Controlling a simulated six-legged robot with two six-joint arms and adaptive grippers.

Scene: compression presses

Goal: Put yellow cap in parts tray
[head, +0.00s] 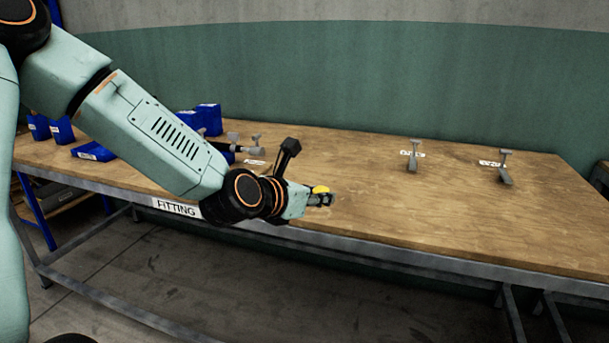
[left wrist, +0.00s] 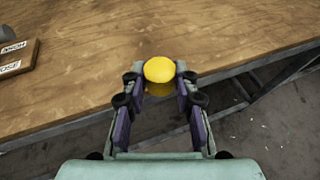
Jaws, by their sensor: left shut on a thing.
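The yellow cap (head: 320,189) is at the tip of my left gripper (head: 322,199), near the front edge of the wooden bench. In the left wrist view the cap (left wrist: 159,70) shows as a rounded yellow dome between the fingertips of my left gripper (left wrist: 158,84). The left gripper is shut on it. I cannot tell whether the cap touches the bench top. A blue tray (head: 95,152) lies at the left of the bench, partly hidden by my left arm; I cannot tell if it is the parts tray. My right gripper is not in view.
The bench top (head: 430,215) is mostly clear in the middle. Grey press-like fixtures stand toward the back, one at centre right (head: 413,160) and one farther right (head: 505,172). Blue bins (head: 208,118) stand behind my arm. A FITTING label (head: 177,208) is on the front edge.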

